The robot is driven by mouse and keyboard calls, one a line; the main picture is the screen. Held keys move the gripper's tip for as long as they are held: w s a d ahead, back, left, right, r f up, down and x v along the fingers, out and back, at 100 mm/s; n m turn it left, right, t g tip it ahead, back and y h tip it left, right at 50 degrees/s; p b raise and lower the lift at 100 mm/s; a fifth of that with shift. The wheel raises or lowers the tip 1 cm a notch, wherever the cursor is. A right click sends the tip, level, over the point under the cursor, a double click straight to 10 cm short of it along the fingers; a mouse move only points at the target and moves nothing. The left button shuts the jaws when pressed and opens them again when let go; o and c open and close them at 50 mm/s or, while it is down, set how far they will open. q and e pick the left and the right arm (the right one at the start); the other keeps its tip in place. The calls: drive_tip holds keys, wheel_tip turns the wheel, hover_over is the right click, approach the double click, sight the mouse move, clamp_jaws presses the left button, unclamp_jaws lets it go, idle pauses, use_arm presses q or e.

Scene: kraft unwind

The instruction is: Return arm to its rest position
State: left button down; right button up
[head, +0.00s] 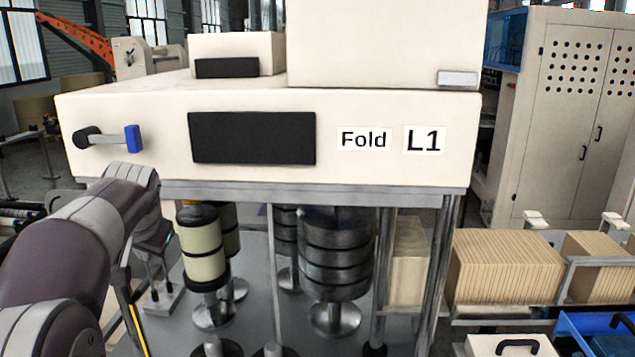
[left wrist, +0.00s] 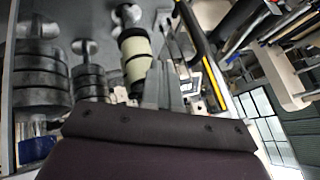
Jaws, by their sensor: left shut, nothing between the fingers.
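My left arm (head: 75,240) comes in from the left in the head view and reaches beside the machine marked Fold L1 (head: 250,135). My left gripper (head: 160,288) points down under the left end of the cream housing, left of a cream-banded roller (head: 200,245). Its fingers are shut with nothing visible between them. The gripper also shows in the left wrist view (left wrist: 165,85), with the cream-banded roller (left wrist: 135,55) close by. My right gripper is not in view.
Dark stacked metal rollers (head: 335,255) stand under the housing, among upright posts. Stacks of kraft sheets (head: 505,265) lie on a rack at right, with a cream cabinet (head: 570,120) behind.

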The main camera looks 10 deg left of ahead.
use_arm(q)
drive_tip(key=s+d+f+n+g+h+b, duration=0.1)
drive_tip(key=s+d+f+h+b, duration=0.3)
drive_tip(key=f, duration=0.7)
drive_tip(key=s+d+f+g+p, duration=0.1)
drive_tip(key=s+d+f, duration=0.2)
drive_tip(key=d+f, duration=0.55)
drive_tip(key=s+d+f+g+b, duration=0.1)
drive_tip(key=s+d+f+b, duration=0.1)
drive_tip(key=s+f, duration=0.4)
drive_tip(key=s+d+f+m+g+b, duration=0.1)
drive_tip(key=s+d+f+b, duration=0.1)
drive_tip(key=s+d+f, duration=0.2)
wheel_tip(320, 180, down, 4)
drive_tip(key=shift+s+d+f+g+h, duration=0.1)
drive_tip(key=shift+s+d+g+h, duration=0.25)
drive_tip(key=shift+s, duration=0.65)
